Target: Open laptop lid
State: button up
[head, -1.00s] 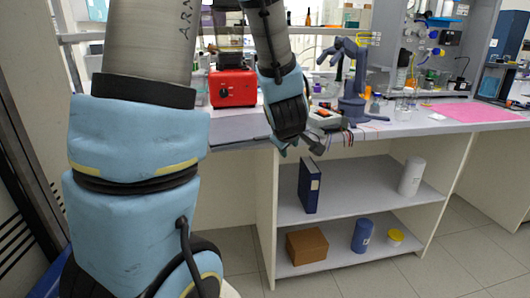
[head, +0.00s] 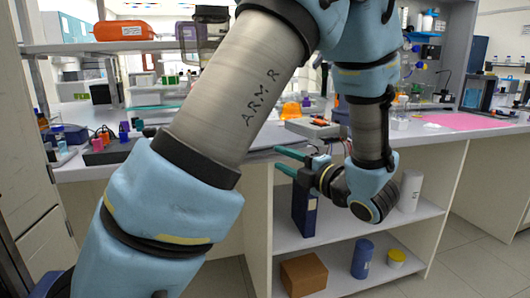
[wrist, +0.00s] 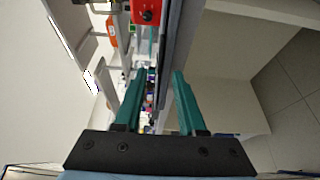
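A flat grey slab (head: 264,139), which looks like the closed laptop, lies at the front edge of the bench, mostly hidden behind my arm in the head view. I cannot make out its hinge or lid seam. My gripper (head: 281,161) is in front of the bench edge, just below the slab in the picture, with its teal fingers pointing left. In the wrist view my gripper (wrist: 159,72) is open and empty. A long grey edge runs ahead of the fingertips there; I cannot tell whether it is laptop or bench, or whether the fingers touch it.
An instrument with an orange top (head: 292,110) and a grey device (head: 314,127) stand on the bench behind my gripper. A red box (wrist: 145,12) shows in the wrist view.

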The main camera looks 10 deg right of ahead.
jog(key=x, duration=0.7)
jog(key=shift+p, duration=0.45)
jog(key=shift+c, duration=0.4)
grip_shut()
dwell(0.5)
